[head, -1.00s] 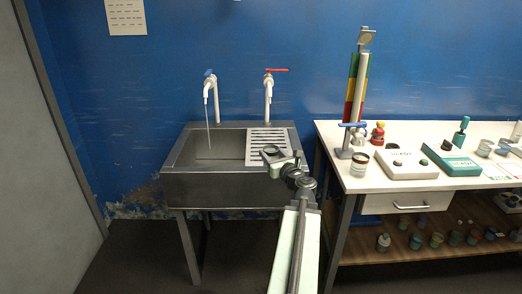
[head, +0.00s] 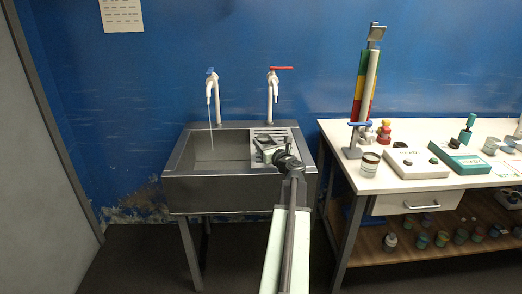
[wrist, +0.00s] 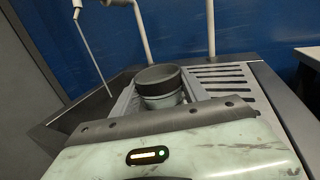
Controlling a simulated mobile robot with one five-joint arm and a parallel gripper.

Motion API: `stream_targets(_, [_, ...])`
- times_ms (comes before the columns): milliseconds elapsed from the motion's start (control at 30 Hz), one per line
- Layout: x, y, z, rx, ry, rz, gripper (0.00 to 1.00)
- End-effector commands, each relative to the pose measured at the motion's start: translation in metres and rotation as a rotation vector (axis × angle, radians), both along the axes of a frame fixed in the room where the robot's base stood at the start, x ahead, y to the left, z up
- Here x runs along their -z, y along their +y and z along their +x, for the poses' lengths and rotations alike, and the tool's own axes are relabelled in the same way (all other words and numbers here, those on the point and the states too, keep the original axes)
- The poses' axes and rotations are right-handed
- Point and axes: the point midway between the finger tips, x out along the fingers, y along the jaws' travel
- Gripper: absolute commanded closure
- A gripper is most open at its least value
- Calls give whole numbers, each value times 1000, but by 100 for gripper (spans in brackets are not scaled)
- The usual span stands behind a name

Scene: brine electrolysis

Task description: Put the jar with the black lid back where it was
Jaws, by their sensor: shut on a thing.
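My gripper (head: 264,146) is over the sink, around the ribbed drainboard side. In the wrist view its two fingers (wrist: 160,98) are closed around a jar (wrist: 163,98) with a pale body and a dark lid (wrist: 158,75). The jar stands roughly upright between the fingers. Its lower part is hidden by the gripper body, so I cannot tell whether it touches the drainboard (wrist: 232,84). In the head view the jar is small and mostly masked by my gripper and wrist.
The sink basin (head: 222,150) lies to the left, with water running from the blue-handled tap (head: 211,90). The red-handled tap (head: 272,90) stands behind the drainboard. The white bench (head: 345,140) at right holds another jar (head: 369,163), a stand (head: 356,135) and several boxes and cups.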

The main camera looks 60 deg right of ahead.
Motion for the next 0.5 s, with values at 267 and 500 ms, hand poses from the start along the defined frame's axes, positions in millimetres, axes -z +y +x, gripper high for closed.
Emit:
stream_targets(267, [33, -5, -8, 11, 0, 0, 98])
stream_targets(500, [36, -6, -10, 14, 0, 0, 98])
